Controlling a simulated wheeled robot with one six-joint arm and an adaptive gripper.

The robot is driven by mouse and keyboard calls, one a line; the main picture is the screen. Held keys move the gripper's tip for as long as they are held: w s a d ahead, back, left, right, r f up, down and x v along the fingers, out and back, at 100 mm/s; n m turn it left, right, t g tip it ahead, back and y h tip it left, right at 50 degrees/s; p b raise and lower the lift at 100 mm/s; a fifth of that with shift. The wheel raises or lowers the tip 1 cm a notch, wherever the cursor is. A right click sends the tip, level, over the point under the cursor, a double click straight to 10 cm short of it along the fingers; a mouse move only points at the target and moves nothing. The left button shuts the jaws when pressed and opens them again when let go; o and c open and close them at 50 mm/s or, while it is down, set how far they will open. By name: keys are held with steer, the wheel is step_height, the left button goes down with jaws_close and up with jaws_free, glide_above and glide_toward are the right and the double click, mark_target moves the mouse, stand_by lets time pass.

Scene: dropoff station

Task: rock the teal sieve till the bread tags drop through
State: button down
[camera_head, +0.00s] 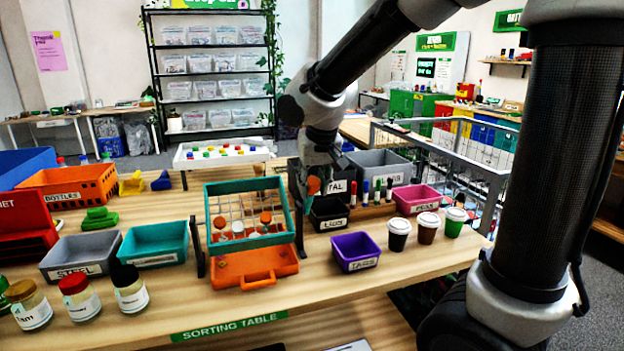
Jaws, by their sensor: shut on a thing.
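The teal sieve (208,212), a square frame with a pale wire grid, sits between dark uprights at the table's middle. It looks tilted, its right side a little higher. Several small white and orange pieces (238,228) show at the grid; whether they lie on it or below it, and whether they are bread tags, I cannot tell. An orange tray with a handle (255,268) lies under the sieve. A purple bin (356,252) labelled TAGS stands to the right.
A teal bin (155,244) and grey bin (80,257) stand left, with jars (80,298) in front. A black bin (328,214), markers (377,190) and lidded cups (427,229) crowd the right. The front centre of the table is clear.

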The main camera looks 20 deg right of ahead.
steer(key=shift+s+f, duration=0.3)
steer(key=shift+s, duration=0.1)
steer(key=shift+s+f, duration=0.15)
steer(key=shift+f, duration=0.05)
steer(key=c, duration=1)
jaws_free()
steer(key=shift+r, duration=0.1)
steer(key=shift+c, duration=0.2)
steer(key=shift+r, duration=0.1)
steer(key=shift+r, duration=0.2)
steer(key=v, duration=1.1)
steer(key=shift+s+r, duration=0.15)
steer(key=shift+r, duration=0.1)
